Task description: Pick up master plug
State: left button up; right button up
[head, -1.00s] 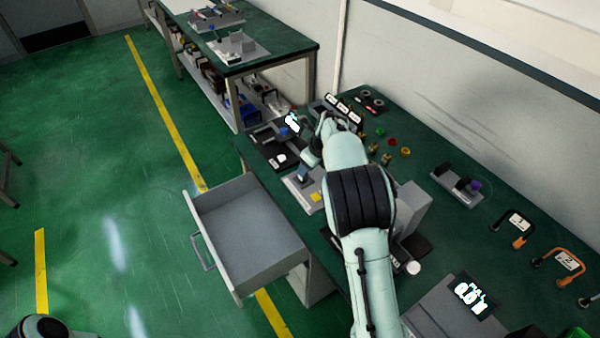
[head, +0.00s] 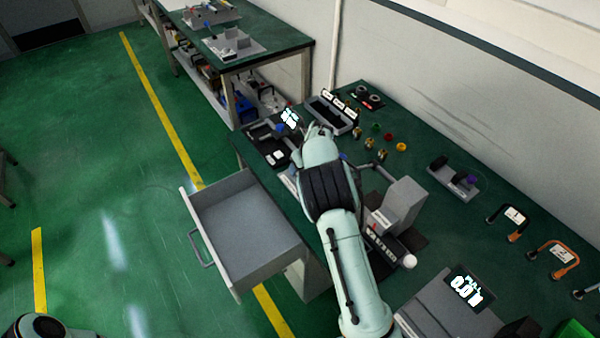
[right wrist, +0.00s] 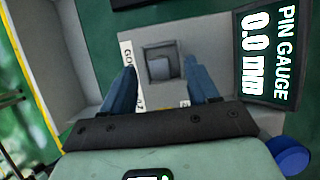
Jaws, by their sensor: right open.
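No part in view is clearly labelled as the master plug. In the right wrist view, a small grey block (right wrist: 160,68) sits in a square grey holder, beside a partly hidden label. My right gripper (right wrist: 161,86) is open, with one blue finger on each side in front of this block and nothing visibly held. A pin gauge display (right wrist: 268,55) reads 0.0 mm to its right. In the head view, my right arm reaches over the bench and hides its fingertips and the block. My left gripper is not in view.
The green bench (head: 450,235) carries several small brass and coloured parts (head: 382,154), a grey block with a purple knob (head: 455,180), and cable-like handles (head: 508,220). An open grey drawer (head: 250,235) juts out at the left. A blue round knob (right wrist: 290,155) is near the right finger.

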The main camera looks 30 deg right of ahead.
jog(key=shift+x, duration=1.4)
grip_shut()
jog(key=shift+r, duration=0.1)
